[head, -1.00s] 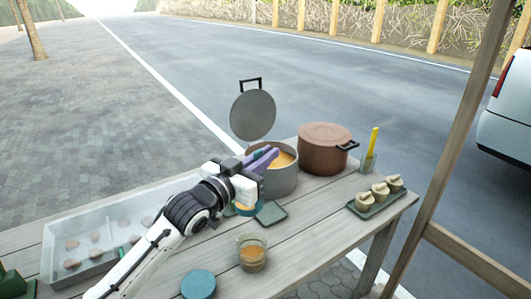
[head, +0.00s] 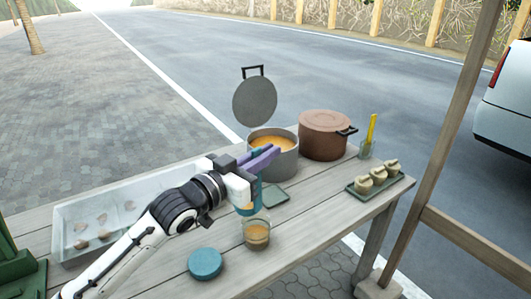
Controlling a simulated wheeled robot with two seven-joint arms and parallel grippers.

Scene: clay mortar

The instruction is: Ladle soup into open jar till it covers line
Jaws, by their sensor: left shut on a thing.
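My left gripper (head: 268,154) has purple fingers and is shut on a teal ladle (head: 258,192), whose handle hangs down with the cup low. The ladle cup is at the back rim of the open glass jar (head: 257,234); I cannot tell if they touch. The jar stands upright and holds some orange-brown soup; its line is too small to make out. The grey soup pot (head: 281,167) behind is open and holds orange soup (head: 284,141). My right gripper is out of view.
The grey pot lid (head: 255,103) stands upright behind its pot. A closed brown pot (head: 325,138) is to the right. A teal round lid (head: 205,263), a green square dish (head: 276,198), a tray (head: 350,186) of small jars, and a yellow-handled utensil in a glass (head: 369,146) are nearby.

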